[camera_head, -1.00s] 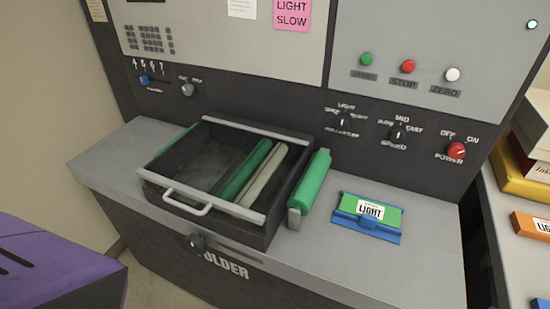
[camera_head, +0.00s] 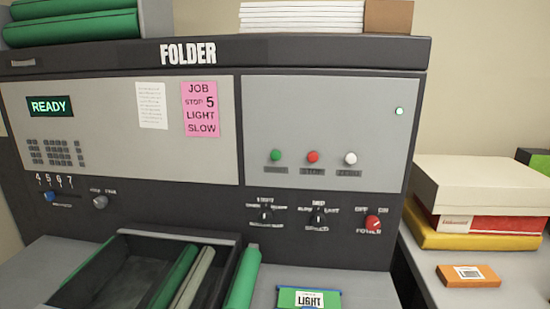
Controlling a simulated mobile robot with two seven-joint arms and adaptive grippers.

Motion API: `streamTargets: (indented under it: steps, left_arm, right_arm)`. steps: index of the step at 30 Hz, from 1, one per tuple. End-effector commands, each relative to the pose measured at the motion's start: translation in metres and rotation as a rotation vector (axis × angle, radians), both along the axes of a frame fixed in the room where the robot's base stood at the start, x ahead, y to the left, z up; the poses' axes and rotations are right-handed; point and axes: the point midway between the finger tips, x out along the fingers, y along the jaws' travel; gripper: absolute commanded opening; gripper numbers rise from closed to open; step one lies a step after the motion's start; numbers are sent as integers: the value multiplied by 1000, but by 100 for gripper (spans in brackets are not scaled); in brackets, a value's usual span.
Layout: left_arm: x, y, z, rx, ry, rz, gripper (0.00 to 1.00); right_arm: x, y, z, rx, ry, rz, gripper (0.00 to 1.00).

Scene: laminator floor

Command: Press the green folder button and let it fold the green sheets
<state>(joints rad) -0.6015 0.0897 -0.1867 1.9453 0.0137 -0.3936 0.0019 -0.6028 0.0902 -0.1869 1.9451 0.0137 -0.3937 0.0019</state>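The folder machine (camera_head: 210,205) fills the middle of the head view. Its green button (camera_head: 275,155) sits on the right grey panel, left of a red button (camera_head: 313,157) and a white button (camera_head: 350,158). The display (camera_head: 50,106) reads READY in green. A small lamp (camera_head: 399,111) at the panel's upper right glows. Below, an open black tray (camera_head: 88,262) holds a green roller and a pale roller. A green card marked LIGHT (camera_head: 309,298) lies on the ledge. No separate green sheets can be made out. Neither of my grippers is in view.
A pink note (camera_head: 201,109) reads JOB, STOP 5, LIGHT, SLOW. Speed and other knobs and a red power knob (camera_head: 372,223) sit below the buttons. Another green roller (camera_head: 243,280) lies beside the tray. Boxes (camera_head: 480,186) are stacked on the right-hand table.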

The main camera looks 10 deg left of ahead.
Motion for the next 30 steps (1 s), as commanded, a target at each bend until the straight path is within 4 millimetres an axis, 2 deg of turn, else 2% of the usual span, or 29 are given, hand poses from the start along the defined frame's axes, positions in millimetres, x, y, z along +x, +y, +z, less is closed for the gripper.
streamTargets:
  steps: [5,12,15,30]
  left_arm:
    - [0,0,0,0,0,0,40]
    - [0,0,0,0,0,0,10]
    - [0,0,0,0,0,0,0]
    - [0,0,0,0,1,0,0]
  right_arm:
    - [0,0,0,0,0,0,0]
    - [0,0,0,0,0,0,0]
    - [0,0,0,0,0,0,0]
    - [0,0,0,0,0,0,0]
